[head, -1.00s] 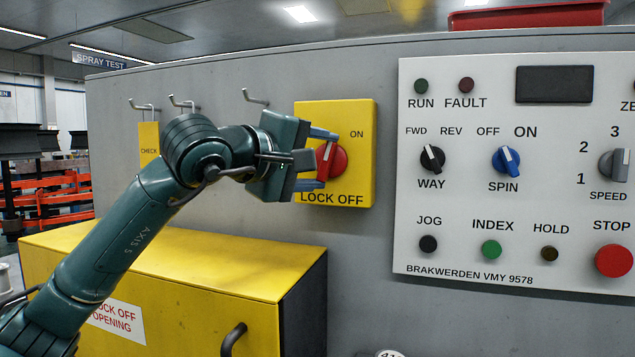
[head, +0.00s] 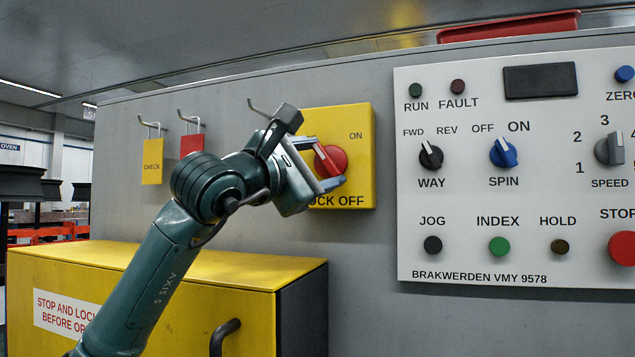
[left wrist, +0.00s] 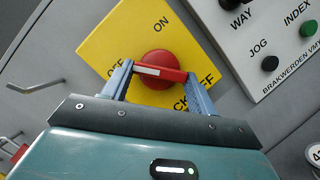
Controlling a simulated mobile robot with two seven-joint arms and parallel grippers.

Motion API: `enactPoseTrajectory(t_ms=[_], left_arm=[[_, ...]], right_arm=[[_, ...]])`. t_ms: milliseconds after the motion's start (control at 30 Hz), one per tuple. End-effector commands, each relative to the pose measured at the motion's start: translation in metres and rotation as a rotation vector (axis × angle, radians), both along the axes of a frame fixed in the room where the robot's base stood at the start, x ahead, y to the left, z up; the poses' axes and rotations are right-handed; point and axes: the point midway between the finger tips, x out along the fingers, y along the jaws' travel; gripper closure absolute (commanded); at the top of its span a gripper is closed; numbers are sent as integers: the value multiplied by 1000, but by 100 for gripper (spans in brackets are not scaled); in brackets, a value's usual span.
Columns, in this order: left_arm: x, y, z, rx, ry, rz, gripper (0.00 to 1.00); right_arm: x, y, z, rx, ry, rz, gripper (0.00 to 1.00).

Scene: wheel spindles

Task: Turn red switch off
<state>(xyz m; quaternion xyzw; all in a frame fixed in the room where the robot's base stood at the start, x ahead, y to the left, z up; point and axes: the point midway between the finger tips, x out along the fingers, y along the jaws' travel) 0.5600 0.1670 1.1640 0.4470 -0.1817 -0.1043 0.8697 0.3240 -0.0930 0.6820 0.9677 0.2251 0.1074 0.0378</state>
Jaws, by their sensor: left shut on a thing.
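The red switch (head: 339,158) is a round knob with a bar handle on a yellow plate (head: 360,125). My left gripper (head: 327,163) is shut on the handle, one finger at each end, and is tilted. The left wrist view shows the red switch (left wrist: 159,80) between the gripper's fingers (left wrist: 158,80). The white mark on the handle points to the plate's upper left, towards the OFF label (left wrist: 116,69). ON is at the plate's upper right. In the head view my gripper hides the OFF label and part of LOCK OFF. My right gripper is not in view.
A white control panel (head: 465,205) with knobs and buttons is to the right of the plate. A yellow cabinet (head: 240,262) juts out below.

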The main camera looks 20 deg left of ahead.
Motion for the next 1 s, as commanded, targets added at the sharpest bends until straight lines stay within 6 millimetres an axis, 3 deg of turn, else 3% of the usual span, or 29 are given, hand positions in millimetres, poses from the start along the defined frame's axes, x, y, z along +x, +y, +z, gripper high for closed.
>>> enactPoseTrajectory(t_ms=[333,900,933,1000], left_arm=[[0,-1,-4,-153,8,1,65],[1,-1,-3,-185,11,1,65],[1,-1,-3,-185,11,1,41],[1,-1,-3,-185,11,1,35]], right_arm=[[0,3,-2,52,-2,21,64],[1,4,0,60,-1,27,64],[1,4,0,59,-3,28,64],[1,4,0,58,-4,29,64]])
